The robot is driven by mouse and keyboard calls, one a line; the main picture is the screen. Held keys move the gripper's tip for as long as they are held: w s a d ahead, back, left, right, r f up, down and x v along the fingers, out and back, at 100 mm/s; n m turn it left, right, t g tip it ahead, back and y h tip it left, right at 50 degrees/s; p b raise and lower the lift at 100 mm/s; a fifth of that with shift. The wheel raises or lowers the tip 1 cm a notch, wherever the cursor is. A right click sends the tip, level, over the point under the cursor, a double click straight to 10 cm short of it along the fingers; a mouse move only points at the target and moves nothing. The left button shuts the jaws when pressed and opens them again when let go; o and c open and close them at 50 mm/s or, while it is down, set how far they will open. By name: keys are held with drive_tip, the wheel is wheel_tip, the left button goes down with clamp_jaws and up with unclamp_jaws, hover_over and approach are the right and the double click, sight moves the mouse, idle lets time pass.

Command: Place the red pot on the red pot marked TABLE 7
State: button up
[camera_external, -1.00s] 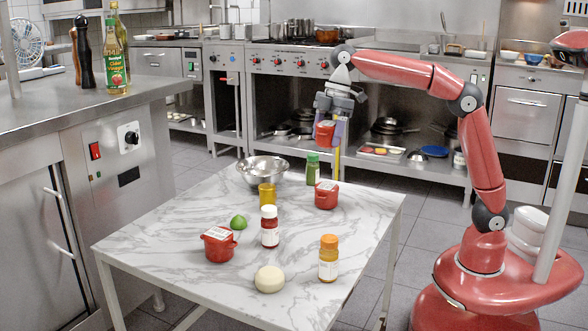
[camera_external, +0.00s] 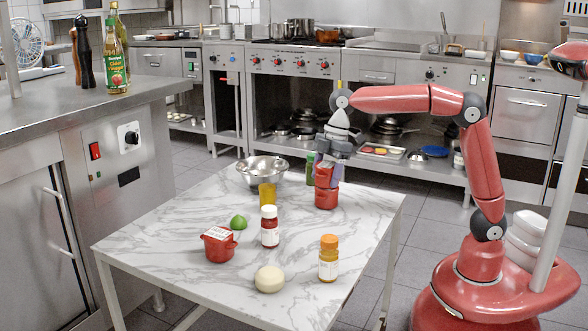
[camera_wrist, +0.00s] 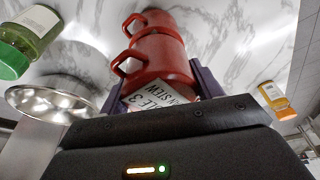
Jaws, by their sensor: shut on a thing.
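My gripper (camera_external: 327,170) points down over the right part of the marble table and is shut on a red pot (camera_external: 324,178). In the wrist view the held pot (camera_wrist: 160,58) has a side handle and a lid label, partly hidden, reading TABLE 3 and STEW. Directly below it, a second red pot (camera_external: 326,198) stands on the table; it also shows in the wrist view (camera_wrist: 152,22). The two look lined up, with no clear gap; I cannot tell if they touch. The lower pot's label is hidden. A third red pot (camera_external: 218,247) with a white label too small to read stands front left.
On the table (camera_external: 200,283) are a steel bowl (camera_external: 262,172), a green-capped jar (camera_wrist: 25,35) close behind the gripper, a yellow container (camera_external: 267,194), a lime (camera_external: 238,222), a red bottle (camera_external: 269,232), an orange-capped bottle (camera_external: 328,262) and a pale round item (camera_external: 270,280).

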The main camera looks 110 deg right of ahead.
drive_tip(key=shift+f, duration=0.2)
drive_tip(key=o, duration=1.2)
